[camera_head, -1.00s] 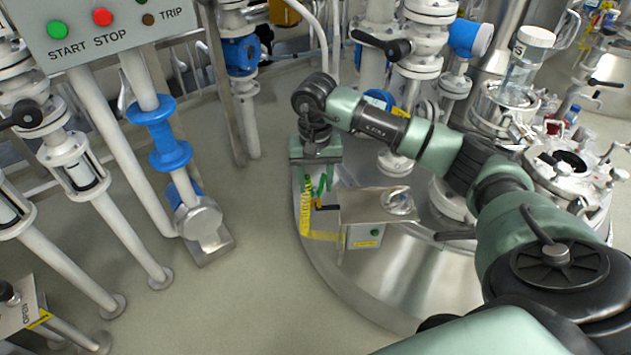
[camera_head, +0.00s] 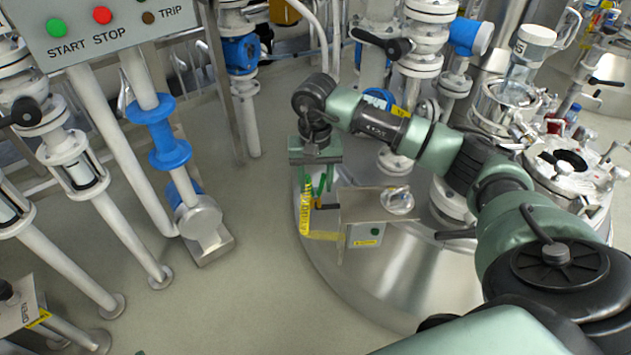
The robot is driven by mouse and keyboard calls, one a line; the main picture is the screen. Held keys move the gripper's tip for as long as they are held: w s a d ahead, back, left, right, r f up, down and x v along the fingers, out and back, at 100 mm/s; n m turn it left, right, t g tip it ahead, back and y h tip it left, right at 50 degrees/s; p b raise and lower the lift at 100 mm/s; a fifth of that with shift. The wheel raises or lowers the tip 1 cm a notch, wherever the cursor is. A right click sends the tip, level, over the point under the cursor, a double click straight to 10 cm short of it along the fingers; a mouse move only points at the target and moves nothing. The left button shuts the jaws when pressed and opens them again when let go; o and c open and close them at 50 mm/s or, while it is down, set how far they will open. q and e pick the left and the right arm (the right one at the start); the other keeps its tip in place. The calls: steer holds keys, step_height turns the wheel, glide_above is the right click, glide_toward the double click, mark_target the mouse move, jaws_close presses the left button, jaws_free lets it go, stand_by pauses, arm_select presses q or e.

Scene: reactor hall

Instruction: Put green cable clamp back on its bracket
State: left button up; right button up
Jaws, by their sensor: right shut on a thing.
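My right arm reaches in from the right, and its gripper (camera_head: 318,178) points down above the near left side of the steel vessel top. The gripper is shut on the green cable clamp (camera_head: 328,181), which shows only as a small green piece between and below the fingers. A yellow-marked strip (camera_head: 305,208) stands just left of the fingers. A steel box (camera_head: 378,206) with a green button is right of the gripper. I cannot make out the clamp's bracket clearly, nor whether the clamp touches it. My left gripper is not in view.
The steel vessel (camera_head: 385,280) bulges below the box. A control panel (camera_head: 120,30) with START and STOP buttons hangs at upper left. White pipes with a blue fitting (camera_head: 165,143) stand at left. Valves (camera_head: 420,65) rise behind my arm. The floor between pipes and vessel is clear.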

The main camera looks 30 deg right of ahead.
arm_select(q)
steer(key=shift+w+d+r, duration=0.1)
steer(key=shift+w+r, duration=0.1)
arm_select(e)
steer(key=o, duration=1.1)
steer(key=shift+c, duration=0.2)
steer(key=shift+r, duration=0.35)
step_height(320, 180, up, 7)
steer(key=shift+p, duration=0.85)
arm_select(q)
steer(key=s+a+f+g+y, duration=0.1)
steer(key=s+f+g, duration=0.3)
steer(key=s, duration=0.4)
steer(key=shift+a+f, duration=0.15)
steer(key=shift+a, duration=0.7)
